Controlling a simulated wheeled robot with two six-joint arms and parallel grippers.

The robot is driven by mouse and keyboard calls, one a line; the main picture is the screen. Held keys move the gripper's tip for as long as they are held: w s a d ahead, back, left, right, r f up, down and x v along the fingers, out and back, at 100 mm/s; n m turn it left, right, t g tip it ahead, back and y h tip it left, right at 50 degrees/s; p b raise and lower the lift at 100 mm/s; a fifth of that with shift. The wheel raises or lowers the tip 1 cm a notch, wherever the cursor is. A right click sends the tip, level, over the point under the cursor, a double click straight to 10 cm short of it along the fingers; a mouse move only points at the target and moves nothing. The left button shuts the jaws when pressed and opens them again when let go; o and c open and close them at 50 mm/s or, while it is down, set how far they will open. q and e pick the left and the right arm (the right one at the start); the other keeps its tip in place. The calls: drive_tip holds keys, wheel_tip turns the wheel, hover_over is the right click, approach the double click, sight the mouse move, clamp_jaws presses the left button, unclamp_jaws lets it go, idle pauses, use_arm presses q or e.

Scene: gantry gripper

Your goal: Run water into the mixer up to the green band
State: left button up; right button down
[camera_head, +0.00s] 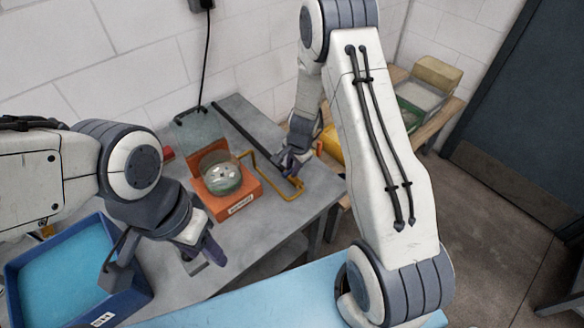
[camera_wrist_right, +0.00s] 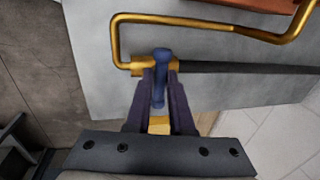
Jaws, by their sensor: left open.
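The mixer (camera_head: 222,180) is a clear, greenish round bowl on an orange base with a white label. Pale shapes show inside, but I cannot make out the water level or a distinct green band. A bent brass pipe (camera_head: 270,180) runs from near the bowl to a tap; it also shows in the right wrist view (camera_wrist_right: 180,22). My right gripper (camera_wrist_right: 160,90) has its fingers against both sides of the blue tap lever (camera_wrist_right: 160,65); in the head view the gripper (camera_head: 290,165) partly hides it. My left gripper (camera_head: 163,262) is open and empty, in front of the mixer.
A blue tray (camera_head: 130,310) stands at the lower left. A dark bar (camera_head: 240,128) lies along the grey table (camera_head: 265,225). A wooden shelf with boxes (camera_head: 425,95) is behind at right. The table front right of the left gripper is clear.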

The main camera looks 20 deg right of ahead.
drive_tip(key=n+b, duration=0.2)
drive_tip(key=b, duration=0.1)
drive_tip(key=shift+d+f, duration=0.1)
drive_tip(key=shift+f, duration=0.15)
drive_tip(key=n+b, duration=0.2)
drive_tip(key=b, duration=0.1)
drive_tip(key=shift+n+y, duration=0.4)
drive_tip(key=shift+s+r+n+g+b, duration=0.15)
drive_tip(key=shift+n+g+b, duration=0.15)
drive_tip(key=shift+n+b, duration=0.35)
drive_tip(key=c, duration=0.8)
unclamp_jaws()
drive_tip(key=shift+r, duration=0.1)
wheel_tip(320, 180, up, 10)
drive_tip(key=s+d+b, duration=0.1)
drive_tip(key=shift+d, duration=0.35)
